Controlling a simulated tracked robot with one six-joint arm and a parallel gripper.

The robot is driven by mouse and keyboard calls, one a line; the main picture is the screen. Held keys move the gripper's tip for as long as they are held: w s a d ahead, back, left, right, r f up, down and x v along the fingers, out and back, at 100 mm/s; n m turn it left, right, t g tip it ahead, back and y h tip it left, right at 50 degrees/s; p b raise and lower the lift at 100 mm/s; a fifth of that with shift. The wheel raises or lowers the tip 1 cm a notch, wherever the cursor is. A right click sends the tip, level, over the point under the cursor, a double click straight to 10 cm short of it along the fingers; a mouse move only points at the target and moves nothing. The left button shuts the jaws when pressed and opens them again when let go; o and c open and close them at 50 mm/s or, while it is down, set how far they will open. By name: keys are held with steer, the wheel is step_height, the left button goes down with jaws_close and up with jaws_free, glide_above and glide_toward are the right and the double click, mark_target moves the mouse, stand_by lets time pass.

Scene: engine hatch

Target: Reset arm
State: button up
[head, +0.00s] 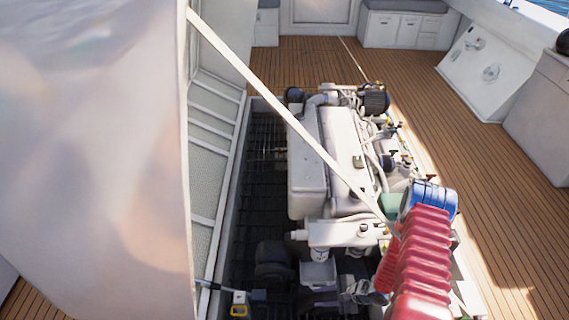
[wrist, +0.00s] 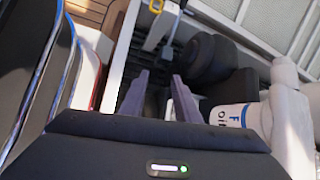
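My gripper (wrist: 160,92) shows in the wrist view with two purple-grey fingers pointing up the picture. The fingers stand apart and I see nothing held between them. In the head view my red ribbed arm (head: 420,265) with a blue joint reaches in at the lower right, beside the white engine (head: 335,155). I cannot make out the fingers clearly in the head view.
The raised hatch panel (head: 95,150) fills the left of the head view. A yellow-ended handle (head: 239,304) sits at the bay's near left. Wooden deck (head: 460,130) is clear at right.

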step_height(320, 180, up, 28)
steer(key=n+g, duration=0.4)
steer(key=n, duration=0.3)
steer(key=s+r+n+t+h, duration=0.2)
steer(key=s+r+n, duration=0.1)
steer(key=r, duration=0.9)
steer(key=s+d+r+n+t+h, duration=0.1)
steer(key=s+r+n+t+h, duration=0.1)
steer(key=r, duration=1)
steer(key=s+d+r+n+t+h, duration=0.1)
steer(key=s+r+n+t+h, duration=0.2)
steer(key=r, duration=0.9)
steer(key=s+n+h, duration=0.1)
steer(key=s, duration=0.2)
steer(key=shift+s+r, duration=0.2)
steer(key=shift+s, duration=0.05)
